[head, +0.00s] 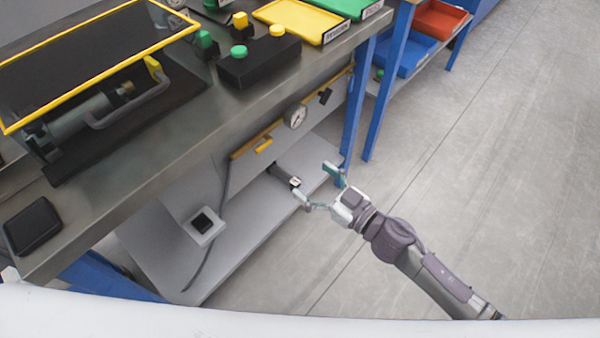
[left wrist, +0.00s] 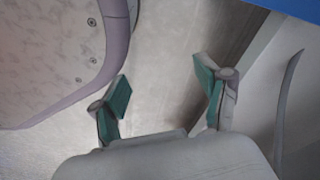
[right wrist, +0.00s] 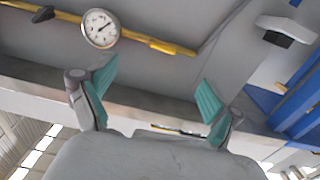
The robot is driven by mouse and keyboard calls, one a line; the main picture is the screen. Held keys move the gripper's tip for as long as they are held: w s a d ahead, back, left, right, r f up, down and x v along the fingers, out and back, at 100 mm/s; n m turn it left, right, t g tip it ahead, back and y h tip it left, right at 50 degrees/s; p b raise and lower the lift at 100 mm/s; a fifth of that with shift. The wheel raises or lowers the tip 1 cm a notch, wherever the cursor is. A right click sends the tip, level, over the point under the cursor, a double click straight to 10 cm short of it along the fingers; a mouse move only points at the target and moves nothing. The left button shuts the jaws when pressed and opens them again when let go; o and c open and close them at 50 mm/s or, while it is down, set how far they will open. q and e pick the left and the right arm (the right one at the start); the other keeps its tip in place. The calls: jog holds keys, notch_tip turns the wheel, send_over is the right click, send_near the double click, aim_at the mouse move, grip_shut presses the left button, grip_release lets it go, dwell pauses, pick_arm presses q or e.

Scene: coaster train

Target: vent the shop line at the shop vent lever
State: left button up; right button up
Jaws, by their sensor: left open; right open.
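A yellow pipe (head: 243,152) runs along the grey panel under the bench, with a round white gauge (head: 296,116) on it. A small yellow lever (head: 263,146) lies along the pipe left of the gauge, and a black handle (head: 325,96) sits to its right. I cannot read which is the shop vent lever. The right wrist view shows the yellow lever (right wrist: 172,48), gauge (right wrist: 100,28) and black handle (right wrist: 42,14). My right gripper (head: 316,184) is open and empty, apart from the pipe and lower in the picture. My left gripper (left wrist: 162,85) is open and empty.
The bench top (head: 190,125) overhangs the panel. A dark cylindrical fitting (head: 284,174) is close to my right gripper. A white box with a black face (head: 203,222) is at the lower left. A blue leg (head: 356,110) stands right of the pipe. Floor (head: 480,190) is clear on the right.

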pick_arm(q)
jog(key=w+r, duration=0.1)
jog(key=w+r+b, duration=0.1)
jog(key=w+r, duration=0.1)
jog(key=shift+w+d+r, duration=0.3)
jog(key=shift+r, duration=0.1)
pick_arm(e)
jog(key=x, duration=1.4)
jog(key=shift+s+a+r, duration=0.2)
jog(key=shift+s+r, duration=0.1)
jog(key=shift+r, duration=0.2)
jog(key=c, duration=1.1)
